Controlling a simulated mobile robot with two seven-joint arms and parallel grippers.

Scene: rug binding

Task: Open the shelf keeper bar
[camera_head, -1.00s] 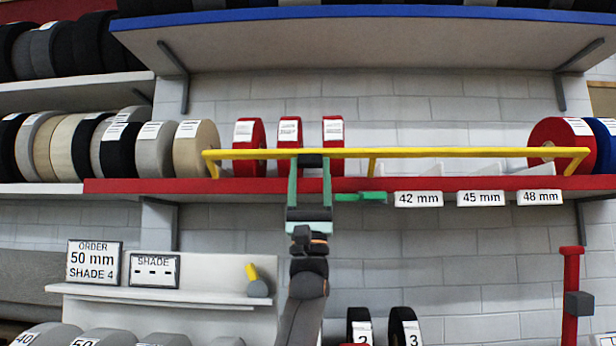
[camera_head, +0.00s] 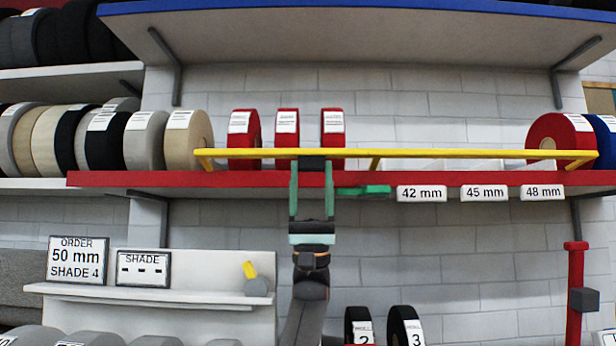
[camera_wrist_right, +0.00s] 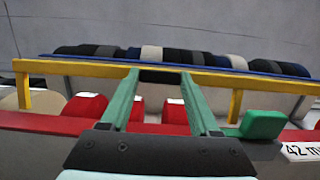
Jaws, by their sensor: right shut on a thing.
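The yellow keeper bar (camera_head: 450,154) runs along the front of the red-edged shelf (camera_head: 250,179), carried on short yellow posts. It stands a little above the shelf edge, in front of the red reels. My right gripper (camera_head: 312,166) reaches up from below and is shut on the bar's black grip section. In the right wrist view the green fingers (camera_wrist_right: 159,80) stand on either side of that black section (camera_wrist_right: 160,76). A green tab (camera_head: 363,190) sits on the shelf's front edge just right of the gripper. My left gripper is not in view.
Several red reels (camera_head: 287,136) stand behind the bar; another red reel (camera_head: 560,138) is at its right end. Size labels (camera_head: 422,193) hang on the shelf edge. A blue-edged shelf (camera_head: 350,40) overhangs above. A red post (camera_head: 574,290) stands at lower right.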

